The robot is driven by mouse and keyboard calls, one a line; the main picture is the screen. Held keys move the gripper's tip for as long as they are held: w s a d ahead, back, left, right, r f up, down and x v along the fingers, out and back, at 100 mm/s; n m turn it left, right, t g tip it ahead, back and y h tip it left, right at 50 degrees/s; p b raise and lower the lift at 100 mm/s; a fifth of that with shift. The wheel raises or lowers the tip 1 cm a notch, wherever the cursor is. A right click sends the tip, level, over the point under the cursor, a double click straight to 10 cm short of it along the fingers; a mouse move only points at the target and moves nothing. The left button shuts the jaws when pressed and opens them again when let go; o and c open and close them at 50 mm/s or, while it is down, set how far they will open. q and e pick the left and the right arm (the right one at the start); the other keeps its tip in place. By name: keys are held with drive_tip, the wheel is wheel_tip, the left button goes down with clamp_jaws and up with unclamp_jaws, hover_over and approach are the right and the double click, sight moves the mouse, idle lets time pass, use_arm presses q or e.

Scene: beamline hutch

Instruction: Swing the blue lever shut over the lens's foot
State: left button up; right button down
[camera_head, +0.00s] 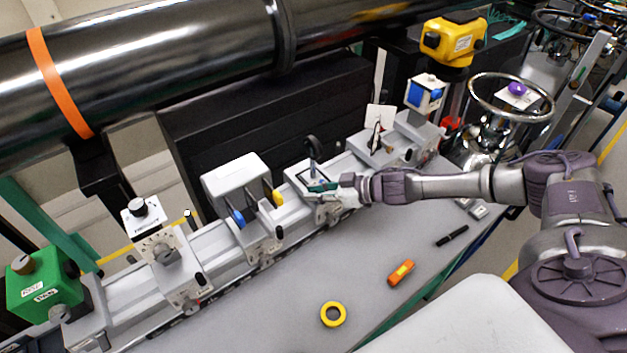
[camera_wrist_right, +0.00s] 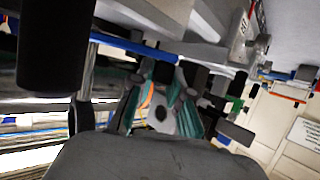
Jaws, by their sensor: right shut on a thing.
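The lens, a dark ring (camera_head: 311,147) on a thin post, stands upright on a light grey carriage of the long rail in the head view. My right gripper (camera_head: 322,187), with teal fingers, reaches in from the right to the front of that carriage, just below the lens. It is shut on the blue lever, which shows in the wrist view as a thin blue bar (camera_wrist_right: 122,43) ending at my fingertips (camera_wrist_right: 163,75). In the head view the gripper mostly hides the lever. The lens's foot is too small to make out clearly. My left gripper is out of view.
Along the rail stand a green box (camera_head: 45,282), a dial unit (camera_head: 157,246), a white block (camera_head: 235,176) and a white card (camera_head: 380,117). A yellow tape ring (camera_head: 333,314), an orange tool (camera_head: 401,272) and a black pen (camera_head: 452,236) lie on the grey table. A black pipe (camera_head: 180,55) runs behind.

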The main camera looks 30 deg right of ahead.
drive_tip(key=shift+d+r+n+g+y+p, duration=0.15)
drive_tip(key=shift+d+n+g+y+p, duration=0.15)
drive_tip(key=shift+n+g+y, duration=0.45)
drive_tip(key=shift+d+f+n+g+y+b, duration=0.15)
drive_tip(key=shift+n+g+y+b, duration=0.15)
drive_tip(key=shift+n+g, duration=0.2)
drive_tip(key=shift+f+n+g+y+b, duration=0.15)
drive_tip(key=shift+n+g+b, duration=0.2)
drive_tip(key=shift+n, duration=0.1)
drive_tip(key=n+g+b, duration=0.2)
drive_tip(key=b, duration=0.2)
drive_tip(key=d+n+g+y+b, duration=0.1)
drive_tip(key=n+g+b, duration=0.2)
drive_tip(key=b, duration=0.1)
drive_tip(key=n+g+b, duration=0.2)
drive_tip(key=g+b, duration=0.1)
drive_tip(key=b, duration=0.1)
drive_tip(key=shift+s+d+r+y, duration=0.15)
drive_tip(key=shift+s+d+y, duration=0.15)
drive_tip(key=shift+s+d, duration=0.1)
drive_tip(key=c, duration=1.1)
unclamp_jaws()
